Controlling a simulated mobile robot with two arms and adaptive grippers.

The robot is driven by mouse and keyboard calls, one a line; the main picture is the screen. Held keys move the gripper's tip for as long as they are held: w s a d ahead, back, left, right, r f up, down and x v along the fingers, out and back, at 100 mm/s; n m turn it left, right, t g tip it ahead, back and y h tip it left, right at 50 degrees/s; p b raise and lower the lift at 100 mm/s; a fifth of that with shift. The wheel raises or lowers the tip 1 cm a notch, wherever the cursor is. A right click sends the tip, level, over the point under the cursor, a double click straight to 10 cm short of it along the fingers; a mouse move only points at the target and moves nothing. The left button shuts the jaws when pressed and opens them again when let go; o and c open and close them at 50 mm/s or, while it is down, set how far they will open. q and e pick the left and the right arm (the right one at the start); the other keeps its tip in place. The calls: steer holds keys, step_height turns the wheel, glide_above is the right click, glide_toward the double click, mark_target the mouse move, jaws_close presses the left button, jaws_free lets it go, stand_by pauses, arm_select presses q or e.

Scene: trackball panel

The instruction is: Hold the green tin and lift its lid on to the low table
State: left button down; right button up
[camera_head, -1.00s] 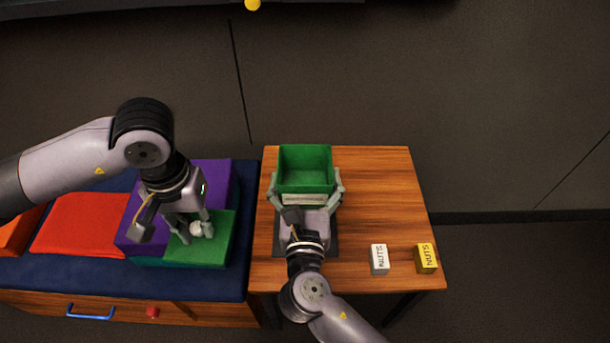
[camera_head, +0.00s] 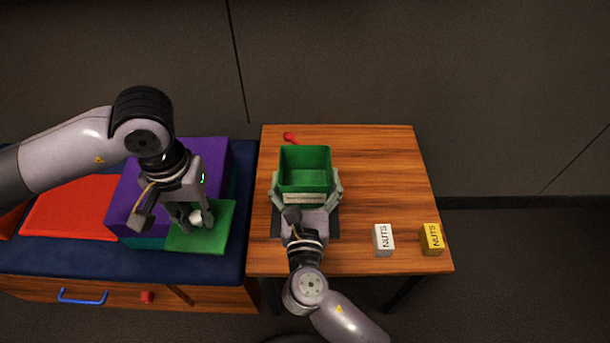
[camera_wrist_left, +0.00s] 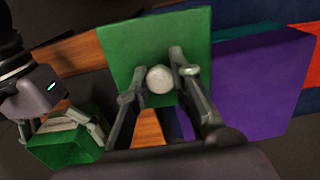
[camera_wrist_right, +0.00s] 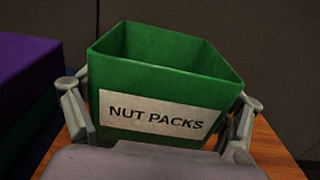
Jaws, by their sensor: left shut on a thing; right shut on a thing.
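The green tin (camera_head: 305,190) is open at the top, and its front label reads NUT PACKS in the right wrist view (camera_wrist_right: 155,115). My right gripper (camera_head: 308,193) is shut on the tin, one finger at each side, over the wooden table (camera_head: 380,175). The flat green lid (camera_head: 222,232) is off the tin, to its left, over the blue-topped unit. My left gripper (camera_head: 196,217) is shut on the lid's round white knob (camera_wrist_left: 160,79). I cannot tell whether the lid is touching anything beneath it.
A purple block (camera_head: 200,155) stands beside the lid on the blue-topped unit (camera_head: 50,256), with a red pad (camera_head: 70,205) further left. A white NUTS pack (camera_head: 383,240) and a yellow one (camera_head: 431,239) stand front right. A small red thing (camera_head: 290,137) is behind the tin.

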mark_target(201, 224)
arm_select(q)
steer(key=shift+f+b, duration=2.3)
steer(key=shift+f, duration=0.15)
arm_select(e)
steer(key=shift+f, duration=3.75)
arm_select(q)
steer(key=shift+f, duration=0.15)
arm_select(e)
steer(key=shift+f, duration=0.3)
arm_select(q)
steer(key=w+d+r+n, duration=0.4)
steer(key=w+d+r, duration=0.1)
steer(key=w+d, duration=0.5)
steer(key=w+d+r+n, duration=0.4)
steer(key=w+d, duration=0.5)
steer(key=d, duration=0.2)
steer(key=s+d+f+m, duration=0.3)
steer(key=d+f, duration=0.1)
steer(key=d, duration=0.3)
steer(key=s+d+f+m, duration=0.3)
steer(key=s+d+m, duration=0.1)
steer(key=d, duration=0.3)
step_height(201, 224, down, 6)
steer(key=shift+f, duration=2.3)
